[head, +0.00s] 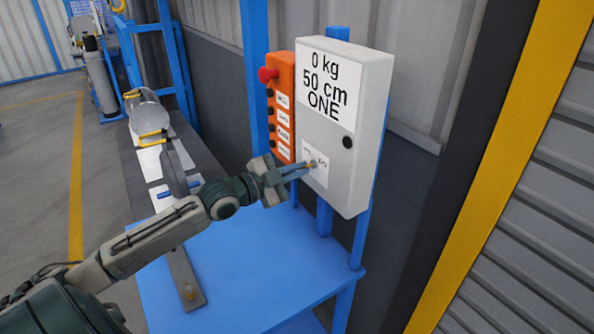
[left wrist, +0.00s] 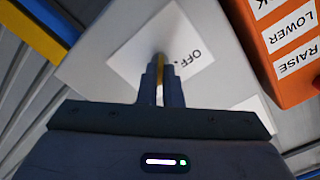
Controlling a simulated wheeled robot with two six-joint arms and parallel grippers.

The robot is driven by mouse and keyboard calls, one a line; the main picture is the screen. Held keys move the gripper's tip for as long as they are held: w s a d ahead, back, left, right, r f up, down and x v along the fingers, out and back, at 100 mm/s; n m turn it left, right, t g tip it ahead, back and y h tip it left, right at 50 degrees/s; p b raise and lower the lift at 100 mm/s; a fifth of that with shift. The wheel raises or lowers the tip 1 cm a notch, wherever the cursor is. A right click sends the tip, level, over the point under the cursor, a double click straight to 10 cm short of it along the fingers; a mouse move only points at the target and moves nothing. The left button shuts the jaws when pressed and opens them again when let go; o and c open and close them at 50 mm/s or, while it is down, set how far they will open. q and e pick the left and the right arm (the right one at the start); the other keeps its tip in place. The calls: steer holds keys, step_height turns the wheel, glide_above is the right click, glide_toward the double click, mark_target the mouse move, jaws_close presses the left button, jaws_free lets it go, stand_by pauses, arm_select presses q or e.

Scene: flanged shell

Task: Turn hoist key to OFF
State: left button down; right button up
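The hoist key (head: 313,163) is a small brass piece on a white label (head: 318,176) low on the front of the grey control box (head: 355,190). My left gripper (head: 307,168) reaches it from the left. In the left wrist view my left gripper (left wrist: 159,78) has its two fingers close together, with the brass key (left wrist: 159,92) between them. It looks shut on the key. The word OFF (left wrist: 190,58) shows on the label to the right of the fingers. The fingers hide most of the key, and its exact angle is hard to tell. My right gripper is not in view.
An orange button box (head: 283,105) with a red knob (head: 267,75) stands just left of the grey box. It also shows in the left wrist view (left wrist: 285,40). A blue table (head: 250,260) lies below, mostly clear. The upper panel reads 0 kg, 50 cm, ONE.

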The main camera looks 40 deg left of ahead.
arm_select(q)
steer(key=shift+n, duration=0.3)
steer(key=shift+n+p, duration=2.5)
steer(key=shift+n, duration=6.2)
steer(key=c, duration=1.6)
jaws_free()
steer(key=shift+s, duration=0.1)
